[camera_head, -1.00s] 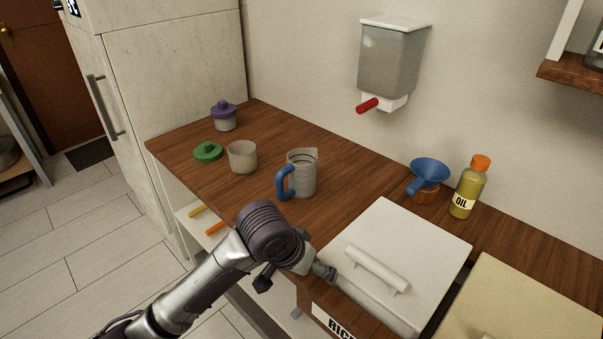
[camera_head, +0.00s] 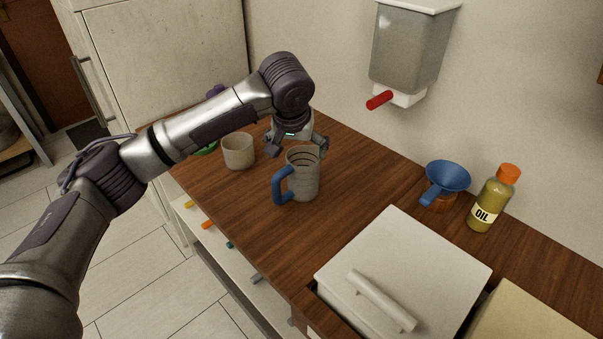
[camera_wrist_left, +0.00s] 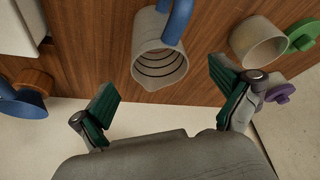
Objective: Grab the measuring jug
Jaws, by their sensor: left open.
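The measuring jug (camera_head: 304,176) is a clear-grey cup with dark ring marks, a pouring lip and a blue handle on its left. It stands upright on the wooden counter. My left gripper (camera_head: 297,148) is open and empty, behind and above the jug in the head view, pointing down. In the left wrist view the jug (camera_wrist_left: 160,55) shows its open mouth, ahead of and between the spread fingers (camera_wrist_left: 168,105), with its blue handle at the top. I see no finger clearly touching it. My right gripper is in no view.
A beige cup (camera_head: 238,152) stands left of the jug, with a green lid (camera_wrist_left: 303,35) and a purple-lidded jar (camera_wrist_left: 279,93) near it. A dispenser (camera_head: 409,50) hangs above.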

